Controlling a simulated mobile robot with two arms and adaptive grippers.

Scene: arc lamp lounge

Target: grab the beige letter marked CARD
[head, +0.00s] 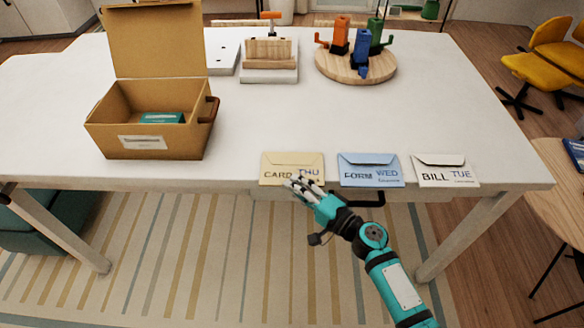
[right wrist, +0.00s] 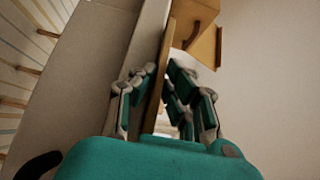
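The beige letter marked CARD (head: 279,166) lies flat at the front edge of the white table, its lower edge at the table's edge. It reads CARD and THU. My right gripper (head: 301,184) is at its lower right edge, coming from the front. In the right wrist view the letter (right wrist: 155,95) shows edge-on between the fingers of my right gripper (right wrist: 161,70), which lean in from both sides and appear closed on it. The fingers hide part of the letter's lower edge in the head view. My left gripper is not in view.
A blue FORM letter (head: 370,168) and a white BILL letter (head: 444,170) lie to the right along the same edge. An open cardboard box (head: 160,146) stands at left. A wooden rack (head: 270,64) and a round board (head: 338,68) stand behind. The table's middle is clear.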

